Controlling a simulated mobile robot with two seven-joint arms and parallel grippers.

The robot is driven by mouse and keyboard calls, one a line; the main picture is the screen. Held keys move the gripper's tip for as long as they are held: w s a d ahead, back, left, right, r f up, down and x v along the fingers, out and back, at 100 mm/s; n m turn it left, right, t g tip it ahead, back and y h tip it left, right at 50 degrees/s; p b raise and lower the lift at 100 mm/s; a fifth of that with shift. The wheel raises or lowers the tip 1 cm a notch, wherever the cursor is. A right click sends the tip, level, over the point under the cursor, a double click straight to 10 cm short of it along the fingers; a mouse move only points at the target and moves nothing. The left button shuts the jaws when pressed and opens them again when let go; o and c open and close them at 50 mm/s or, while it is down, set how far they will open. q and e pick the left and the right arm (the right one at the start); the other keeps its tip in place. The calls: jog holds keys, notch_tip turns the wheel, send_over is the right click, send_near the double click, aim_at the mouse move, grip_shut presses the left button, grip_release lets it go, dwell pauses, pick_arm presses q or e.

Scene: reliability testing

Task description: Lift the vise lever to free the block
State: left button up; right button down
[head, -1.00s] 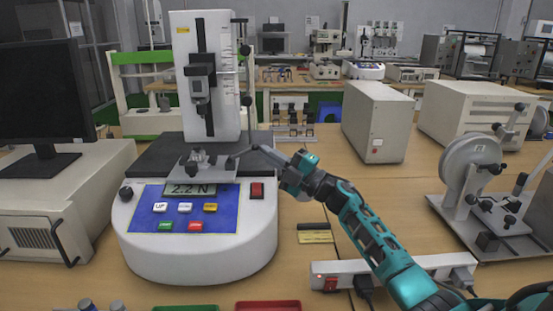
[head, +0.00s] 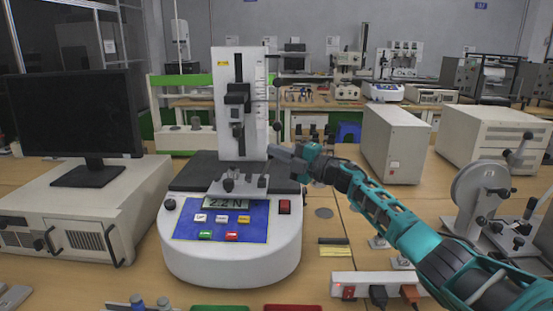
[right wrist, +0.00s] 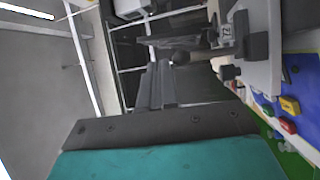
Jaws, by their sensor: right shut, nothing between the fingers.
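The white tester (head: 232,262) stands on the bench in the head view, its display reading 2.2 N. A small grey vise (head: 238,186) sits on its dark platform; it also shows at the upper right of the right wrist view (right wrist: 262,48). There the vise lever, a rod with a dark round end (right wrist: 181,58), points toward my fingertips. A small block (right wrist: 226,34) appears to sit at the vise; its hold is unclear. My right gripper (head: 272,151) is shut and empty, above and right of the vise. Its fingers (right wrist: 159,68) are close to the lever's end; contact is unclear.
A monitor (head: 75,118) on a beige cabinet (head: 85,215) stands left. A power strip (head: 375,284) and a yellow-black label lie in front right. A grey box (head: 393,145) and a wheel-fitted device (head: 480,200) stand right.

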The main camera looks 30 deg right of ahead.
pick_arm(q)
jog(key=shift+s+a, duration=0.1)
jog(key=shift+s, duration=0.15)
pick_arm(e)
jog(key=shift+w+a+r, duration=0.25)
jog(key=shift+w+a, duration=0.05)
jog(key=shift+a, duration=0.2)
pick_arm(q)
jog(key=shift+s+f, duration=0.1)
dwell(0.9)
